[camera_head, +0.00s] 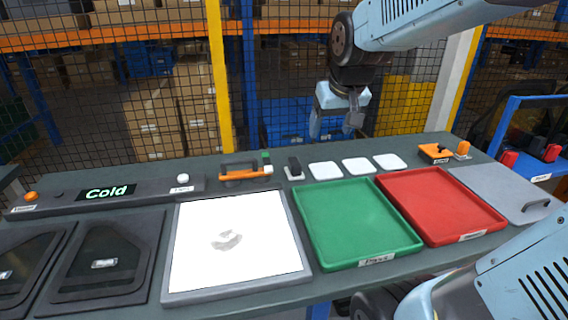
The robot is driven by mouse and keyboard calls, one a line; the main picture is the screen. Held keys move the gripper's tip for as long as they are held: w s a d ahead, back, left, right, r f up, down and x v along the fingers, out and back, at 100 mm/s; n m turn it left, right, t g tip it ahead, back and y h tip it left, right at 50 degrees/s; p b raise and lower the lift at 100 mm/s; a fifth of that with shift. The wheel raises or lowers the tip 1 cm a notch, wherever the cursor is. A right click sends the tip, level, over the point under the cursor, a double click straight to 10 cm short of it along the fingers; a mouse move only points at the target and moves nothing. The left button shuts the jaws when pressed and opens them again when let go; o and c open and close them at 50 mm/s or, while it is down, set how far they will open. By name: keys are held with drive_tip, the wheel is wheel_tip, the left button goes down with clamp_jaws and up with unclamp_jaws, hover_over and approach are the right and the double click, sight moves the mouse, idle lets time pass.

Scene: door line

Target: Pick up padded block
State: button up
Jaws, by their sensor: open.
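A small pale grey and white object (227,239) lies on the bright white panel (179,288) left of the middle of the worktable. Its outline is washed out against the panel; it may be the padded block, but I cannot tell for sure. My gripper (336,124) hangs above the back of the table, right of the panel and well apart from the object. Its jaws are open and nothing shows between them.
A green tray (355,220) and a red tray (440,205) stand right of the panel, both empty. A grey lidded plate (505,190) is at far right. Two dark hatches (110,255) lie left.

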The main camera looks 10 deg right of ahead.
drive_tip(key=w+f, duration=0.6)
drive_tip(key=w, duration=0.8)
approach(295, 161)
drive_tip(key=shift+g, duration=0.4)
drive_tip(key=x, duration=0.6)
drive_tip(key=shift+d+r, duration=0.1)
drive_tip(key=shift+d, duration=0.1)
drive_tip(key=shift+w+a+x, duration=0.1)
drive_tip(key=shift+w+x, duration=0.05)
drive_tip(key=shift+x, duration=1.35)
drive_tip(key=shift+w+a+x, duration=0.1)
drive_tip(key=shift+w+x, duration=0.1)
drive_tip(key=shift+x, duration=1.3)
drive_tip(key=shift+r, duration=0.1)
drive_tip(key=shift+c, duration=0.2)
drive_tip(key=c, duration=0.7)
drive_tip(key=shift+r, duration=0.1)
